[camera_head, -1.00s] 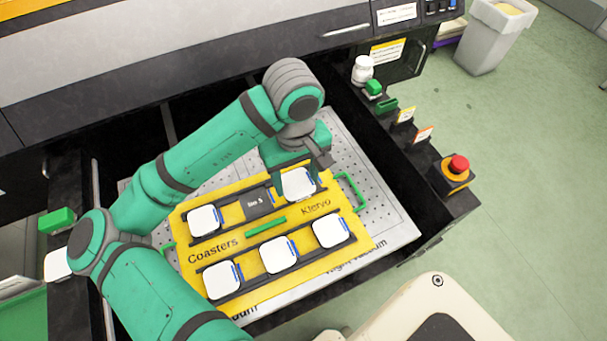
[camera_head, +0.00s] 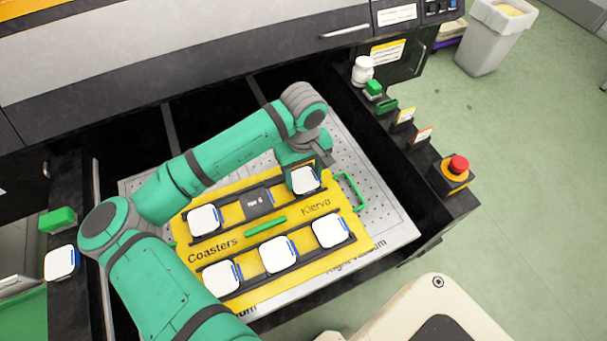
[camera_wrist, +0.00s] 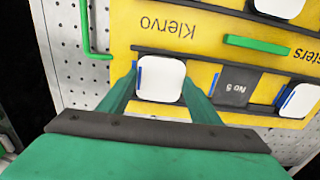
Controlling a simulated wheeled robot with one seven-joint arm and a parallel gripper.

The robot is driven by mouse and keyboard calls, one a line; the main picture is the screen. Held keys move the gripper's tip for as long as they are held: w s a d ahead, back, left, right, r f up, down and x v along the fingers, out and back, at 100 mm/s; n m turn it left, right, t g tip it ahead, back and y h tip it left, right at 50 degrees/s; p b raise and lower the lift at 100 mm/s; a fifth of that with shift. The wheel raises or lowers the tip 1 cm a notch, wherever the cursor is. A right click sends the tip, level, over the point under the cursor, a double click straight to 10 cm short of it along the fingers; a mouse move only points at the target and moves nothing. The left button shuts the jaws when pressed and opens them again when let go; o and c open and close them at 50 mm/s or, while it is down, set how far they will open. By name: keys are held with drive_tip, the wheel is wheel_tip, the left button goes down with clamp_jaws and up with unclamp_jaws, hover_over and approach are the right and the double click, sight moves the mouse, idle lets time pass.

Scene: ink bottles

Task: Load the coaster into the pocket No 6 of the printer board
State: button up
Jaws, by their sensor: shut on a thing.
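A white coaster with a blue edge (camera_head: 304,180) is at the right end of the upper row of the yellow printer board (camera_head: 232,190). My gripper (camera_head: 303,172) is shut on it. In the wrist view the coaster (camera_wrist: 160,80) sits between the two green fingers of my gripper (camera_wrist: 160,88). It appears level and in line with the row; I cannot tell whether it is fully seated. A dark empty pocket with a number label (camera_head: 257,202) lies beside it. The pocket under the held coaster is hidden.
Other white coasters fill the upper left pocket (camera_head: 203,220) and the lower row (camera_head: 278,254). One more coaster (camera_head: 61,263) lies on the left ledge. Green handles (camera_head: 350,191) stand at the board's ends. The drawer's right wall carries a red button (camera_head: 458,165).

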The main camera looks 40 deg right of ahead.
sight(304, 180)
drive_tip(key=o, duration=1.1)
drive_tip(key=shift+f, duration=0.1)
drive_tip(key=shift+o, duration=0.2)
wheel_tip(304, 180, up, 12)
